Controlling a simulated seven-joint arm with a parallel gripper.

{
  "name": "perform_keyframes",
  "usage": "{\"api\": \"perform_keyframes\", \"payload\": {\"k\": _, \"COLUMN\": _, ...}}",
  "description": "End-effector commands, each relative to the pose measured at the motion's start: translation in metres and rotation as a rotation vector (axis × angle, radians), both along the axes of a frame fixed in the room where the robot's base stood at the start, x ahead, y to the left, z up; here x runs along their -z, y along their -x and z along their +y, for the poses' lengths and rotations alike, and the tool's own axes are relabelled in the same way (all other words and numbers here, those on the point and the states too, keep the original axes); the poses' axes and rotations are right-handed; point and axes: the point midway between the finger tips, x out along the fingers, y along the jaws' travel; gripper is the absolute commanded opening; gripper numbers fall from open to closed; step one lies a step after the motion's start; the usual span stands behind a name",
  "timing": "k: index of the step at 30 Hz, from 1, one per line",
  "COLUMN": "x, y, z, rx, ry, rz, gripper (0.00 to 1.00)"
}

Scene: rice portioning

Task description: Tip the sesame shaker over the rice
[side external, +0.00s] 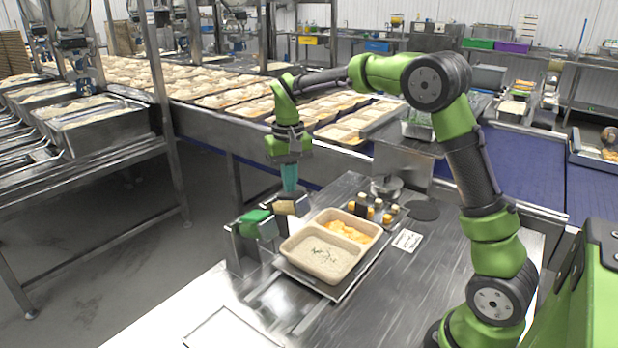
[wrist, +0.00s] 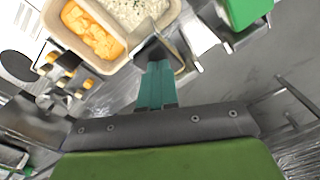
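The pale two-compartment tray (side external: 325,277) sits on the work table. Its near compartment holds white rice (side external: 318,255) with dark green flecks, and the other holds orange food (side external: 349,231). The tray also shows at the top of the wrist view (wrist: 103,66). My gripper (side external: 290,190) points down beside the tray's left end, its teal fingers close together. At the fingertips is a tan-topped block with dark sides (side external: 285,208), perhaps the sesame shaker; no label shows. In the wrist view the fingertips (wrist: 158,66) overlap its dark part. Whether they grip it is hidden.
A green block (side external: 255,222) rests on a metal stand left of the tray, close to my gripper. Small yellow-and-black pieces (side external: 369,211) and a white label card (side external: 407,240) lie behind and right of the tray. The table's right side is clear.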

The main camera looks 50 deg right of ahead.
Motion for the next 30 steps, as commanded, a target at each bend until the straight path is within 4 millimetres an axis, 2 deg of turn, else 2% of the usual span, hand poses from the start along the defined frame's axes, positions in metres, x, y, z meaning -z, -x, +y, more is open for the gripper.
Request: {"api": "perform_keyframes", "payload": {"k": 30, "x": 0.033, "y": 0.013, "z": 0.0, "rx": -0.002, "ry": 0.0, "rz": 0.001, "gripper": 0.0}}
